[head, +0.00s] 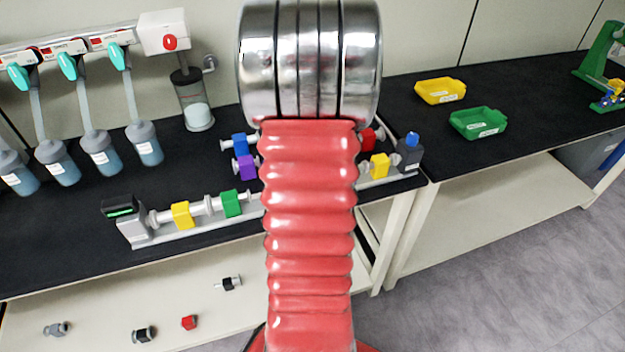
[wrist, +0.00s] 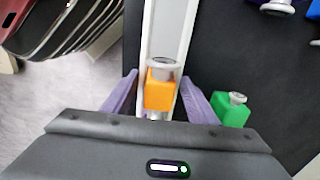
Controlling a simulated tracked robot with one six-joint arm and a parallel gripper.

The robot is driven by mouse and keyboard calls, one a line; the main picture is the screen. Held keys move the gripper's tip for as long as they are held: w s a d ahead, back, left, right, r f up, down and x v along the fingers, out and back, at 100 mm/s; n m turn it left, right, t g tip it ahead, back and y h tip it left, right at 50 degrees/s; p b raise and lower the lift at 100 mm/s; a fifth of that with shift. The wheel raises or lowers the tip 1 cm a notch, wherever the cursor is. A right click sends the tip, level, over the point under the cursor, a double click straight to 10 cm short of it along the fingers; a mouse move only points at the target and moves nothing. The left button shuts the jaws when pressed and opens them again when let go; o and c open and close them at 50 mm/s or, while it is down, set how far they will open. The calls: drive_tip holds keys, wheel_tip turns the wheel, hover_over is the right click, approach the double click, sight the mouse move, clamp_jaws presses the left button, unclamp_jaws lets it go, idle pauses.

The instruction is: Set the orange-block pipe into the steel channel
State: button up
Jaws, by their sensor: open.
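The orange-block pipe (wrist: 160,94) shows in the wrist view, with a pale round flange at its upper end. It lies in line with the steel channel (wrist: 153,35), between its two walls as seen from above. I cannot tell whether it rests fully on the channel floor. My gripper (wrist: 160,88) is open, with one purple finger on each side of the orange block and visible gaps between. In the head view the channel (head: 150,240) runs along the bench's front edge, with a yellow-block pipe (head: 182,215) and a green-block pipe (head: 231,203) in it. My arm hides the orange-block pipe there.
Behind the channel stand blue-block (head: 238,144) and purple-block (head: 244,167) pipes, and a red-block one (head: 370,138). A green block (wrist: 232,109) stands close to the right finger. Yellow (head: 440,91) and green (head: 478,123) trays sit on the right bench, with clear bench around them.

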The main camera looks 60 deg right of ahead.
wheel_tip(320, 180, up, 14)
drive_tip(key=shift+f, duration=0.15)
idle(0.6)
idle(0.6)
drive_tip(key=f+n, duration=0.1)
drive_tip(key=n, duration=0.1)
drive_tip(key=a+f+n, duration=0.1)
drive_tip(key=n, duration=0.1)
drive_tip(key=shift+s+n, duration=0.15)
drive_tip(key=shift+n, duration=0.15)
drive_tip(key=w+a+r+n+t, duration=0.2)
drive_tip(key=a+n, duration=0.5)
drive_tip(key=a, duration=0.6)
drive_tip(key=w+a+r+n+t, duration=0.1)
drive_tip(key=w+a+n, duration=0.2)
drive_tip(key=a+n, duration=0.5)
drive_tip(key=w+a+r+n+t, duration=0.2)
drive_tip(key=a+n, duration=0.5)
drive_tip(key=a, duration=1.3)
drive_tip(key=shift+w+a+r+t, duration=0.2)
drive_tip(key=shift+w+r+t, duration=0.1)
drive_tip(key=shift+w+r, duration=0.05)
